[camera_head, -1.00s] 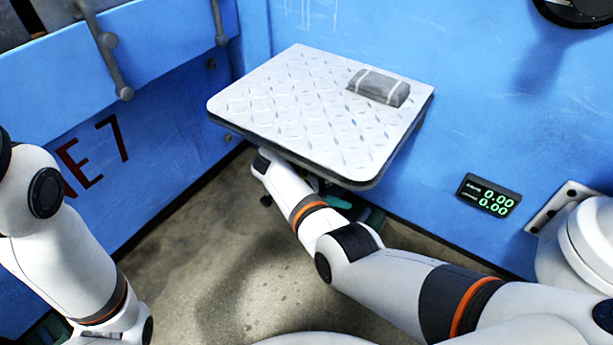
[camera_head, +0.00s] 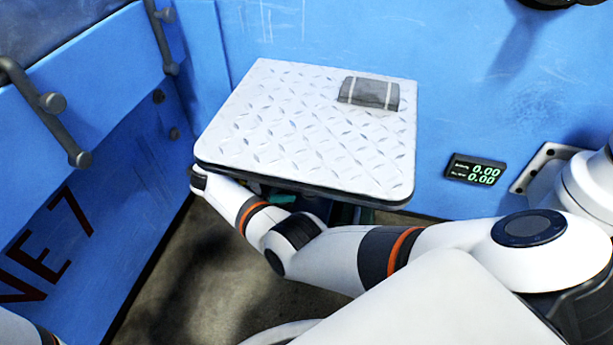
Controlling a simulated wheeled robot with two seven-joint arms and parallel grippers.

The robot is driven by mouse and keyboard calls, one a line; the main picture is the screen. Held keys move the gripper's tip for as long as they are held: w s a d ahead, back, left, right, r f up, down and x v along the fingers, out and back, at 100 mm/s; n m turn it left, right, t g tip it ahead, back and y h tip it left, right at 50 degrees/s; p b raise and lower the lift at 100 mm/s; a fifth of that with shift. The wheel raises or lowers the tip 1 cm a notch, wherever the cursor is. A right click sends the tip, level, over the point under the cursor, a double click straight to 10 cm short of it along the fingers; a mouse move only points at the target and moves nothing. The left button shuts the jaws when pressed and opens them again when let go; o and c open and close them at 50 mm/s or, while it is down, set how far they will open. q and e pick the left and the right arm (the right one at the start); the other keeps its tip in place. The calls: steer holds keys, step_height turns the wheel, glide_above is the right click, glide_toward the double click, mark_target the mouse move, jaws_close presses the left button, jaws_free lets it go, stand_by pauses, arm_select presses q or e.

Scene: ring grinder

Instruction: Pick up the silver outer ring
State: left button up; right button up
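No silver outer ring shows in the head view. A white diamond-plate table (camera_head: 290,125) juts from the blue wall. A grey block with two pale bands (camera_head: 369,93) lies on it near the back right. My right arm reaches from the right to the table's front left edge. Its end is beneath that edge, and its gripper is hidden. Only a small piece of my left arm shows at the bottom left corner, and its gripper is out of view.
Blue walls close in the left and the back. Grey rails (camera_head: 45,112) stick out of the left wall. A small display (camera_head: 475,170) reading 0.00 is on the back wall. Most of the tabletop is bare, and the concrete floor (camera_head: 205,270) lies below.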

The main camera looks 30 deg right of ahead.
steer(key=p+x, duration=0.1)
steer(key=x, duration=0.6)
steer(key=shift+s+d+f, duration=0.15)
steer(key=shift+d+f, duration=0.05)
steer(key=shift+d, duration=0.1)
steer(key=shift+c, duration=0.2)
steer(key=c, duration=1.1)
steer(key=shift+r+p, duration=0.1)
steer(key=shift+p, duration=0.2)
